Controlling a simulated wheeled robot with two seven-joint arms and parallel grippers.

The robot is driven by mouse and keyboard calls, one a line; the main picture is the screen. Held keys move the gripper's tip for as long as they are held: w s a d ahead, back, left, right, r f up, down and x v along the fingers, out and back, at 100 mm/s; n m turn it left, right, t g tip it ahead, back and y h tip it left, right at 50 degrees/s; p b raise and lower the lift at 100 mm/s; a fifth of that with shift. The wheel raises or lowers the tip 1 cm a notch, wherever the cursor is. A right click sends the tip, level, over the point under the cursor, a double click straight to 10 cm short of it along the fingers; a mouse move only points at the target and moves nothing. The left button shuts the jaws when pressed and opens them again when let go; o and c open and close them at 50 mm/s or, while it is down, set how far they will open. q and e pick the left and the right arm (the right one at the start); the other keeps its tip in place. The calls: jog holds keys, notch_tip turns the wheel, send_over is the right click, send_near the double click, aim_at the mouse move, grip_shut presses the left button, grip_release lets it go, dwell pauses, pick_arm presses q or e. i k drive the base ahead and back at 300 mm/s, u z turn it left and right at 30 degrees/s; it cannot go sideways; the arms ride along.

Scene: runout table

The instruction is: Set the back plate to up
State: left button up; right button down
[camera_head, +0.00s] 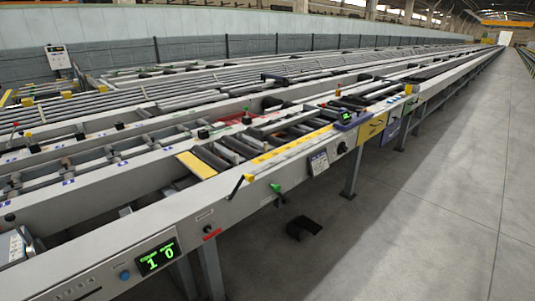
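The runout table (130,235) runs from the lower left to the far right. No part in view is clearly marked as the back plate, so I cannot tell which it is or whether it is up. A flat yellow-topped plate (196,165) lies among dark bars inside the near frame. Neither of my grippers is in view.
A green-lit display (157,257) reading 1 and 0 is on the near rail, beside a blue button (125,275). A small purple display unit (350,119) stands farther along. A black object (303,228) lies on the floor. The grey floor (430,220) at right is clear.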

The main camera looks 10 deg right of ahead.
aim_at(198, 168)
jog(key=u, duration=0.15)
jog(key=k, duration=0.5)
jog(key=u, duration=0.65)
jog(key=k, duration=0.8)
jog(key=z, duration=0.35)
jog(key=i, duration=0.55)
jog(key=z, duration=0.7)
jog(key=i, duration=0.8)
jog(key=u, duration=0.85)
jog(key=i, duration=0.5)
jog(key=u, duration=0.6)
